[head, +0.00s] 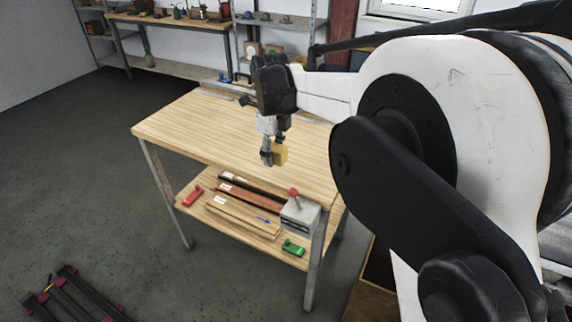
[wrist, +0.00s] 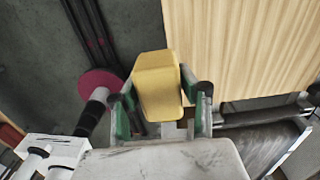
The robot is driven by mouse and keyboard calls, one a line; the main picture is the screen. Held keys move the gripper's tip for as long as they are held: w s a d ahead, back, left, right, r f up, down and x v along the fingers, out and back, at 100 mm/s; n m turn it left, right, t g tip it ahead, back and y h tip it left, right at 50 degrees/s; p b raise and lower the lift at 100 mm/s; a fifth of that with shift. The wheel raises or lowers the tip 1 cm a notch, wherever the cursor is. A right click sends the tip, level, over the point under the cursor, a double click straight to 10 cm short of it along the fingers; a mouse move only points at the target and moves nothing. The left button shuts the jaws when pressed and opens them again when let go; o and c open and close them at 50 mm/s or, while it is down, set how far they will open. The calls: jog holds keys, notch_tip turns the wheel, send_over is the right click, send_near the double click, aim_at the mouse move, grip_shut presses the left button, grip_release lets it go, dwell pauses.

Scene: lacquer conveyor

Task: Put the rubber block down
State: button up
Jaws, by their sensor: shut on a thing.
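The rubber block (head: 280,153) is a yellow-tan block held at my gripper (head: 267,155). In the head view it shows in front of the light wooden workbench top (head: 190,125), close to its front edge. In the wrist view the block (wrist: 158,85) stands between the two green-padded fingers of my gripper (wrist: 160,112), which are shut on it. There the floor is behind the block and the wooden top (wrist: 245,50) is to its right. The block appears held clear of the top; its exact height is hard to tell.
The lower shelf (head: 190,206) holds a red tool (head: 193,195), a green item (head: 293,248), wooden strips and a grey box with a red knob (head: 300,213). The bench top's left part is bare. A dark red-jointed frame (head: 75,298) lies on the floor. Shelving stands behind.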

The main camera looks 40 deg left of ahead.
jog(key=shift+w+f, duration=0.15)
jog(key=shift+w, duration=0.2)
jog(key=p, duration=0.1)
send_over(301, 170)
notch_tip(301, 170, down, 7)
jog(key=shift+r, duration=0.15)
jog(key=shift+f+p, duration=0.5)
jog(key=shift+f, duration=1.45)
jog(key=shift+f, duration=0.1)
jog(key=shift+f, duration=0.15)
jog(key=o, duration=1.3)
jog(key=shift+o, duration=0.2)
